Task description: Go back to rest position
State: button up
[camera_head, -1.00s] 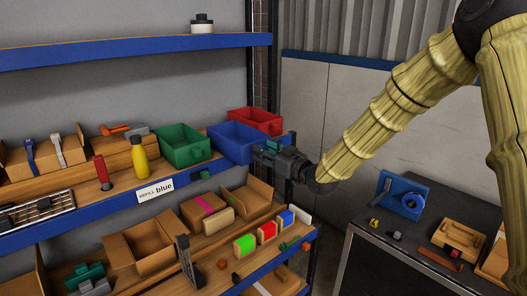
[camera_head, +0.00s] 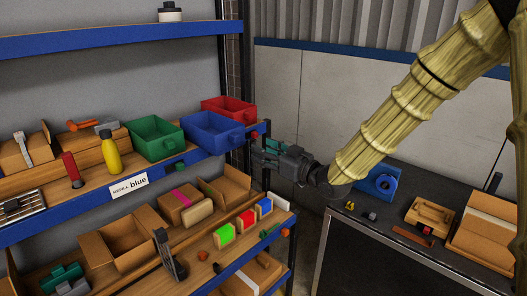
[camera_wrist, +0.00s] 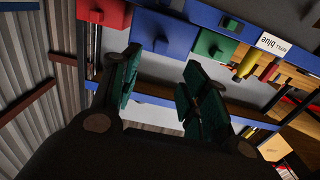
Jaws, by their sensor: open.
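My gripper (camera_head: 262,158) is open and empty in the head view, beside the right end of the shelf rack. It points left, just right of the blue bin (camera_head: 212,133). In the wrist view its two dark green finger pads (camera_wrist: 160,95) stand apart, with nothing between them but a view of the shelf. The blue bin also shows in the wrist view (camera_wrist: 172,30), beyond the fingertips. My arm reaches in from the upper right of the head view.
The red bin (camera_head: 228,108) and green bin (camera_head: 155,139) flank the blue bin. A label reading "REFILL blue" (camera_head: 129,186) hangs on the shelf edge. Boxes and coloured blocks fill the lower shelf. A dark workbench (camera_head: 385,245) with a blue fixture (camera_head: 379,182) stands right, below my arm.

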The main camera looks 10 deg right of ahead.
jog(key=s+f+m+g+h, duration=0.2)
jog(key=s+f, duration=0.3)
jog(key=f, duration=0.7)
jog(key=s+d+f+m+g+h, duration=0.15)
jog(key=s+f, duration=0.35)
jog(key=f, duration=0.6)
jog(key=s+f+m+g+h, duration=0.1)
jog(key=s+f+g+h, duration=0.3)
jog(key=f, duration=0.8)
jog(key=s+d+f+m+g, duration=0.1)
jog(key=s+f+g, duration=0.1)
jog(key=s+f, duration=0.4)
jog(key=s+d+f+g+h, duration=0.1)
jog(key=s+f+g, duration=0.2)
jog(key=s, duration=1.3)
jog(key=s+d+f+m+g+h, duration=0.1)
jog(key=s+d+f+g, duration=0.1)
jog(key=s+f, duration=0.6)
jog(key=s, duration=0.3)
jog(key=shift+s+f+m, duration=0.35)
jog(key=shift+f, duration=0.05)
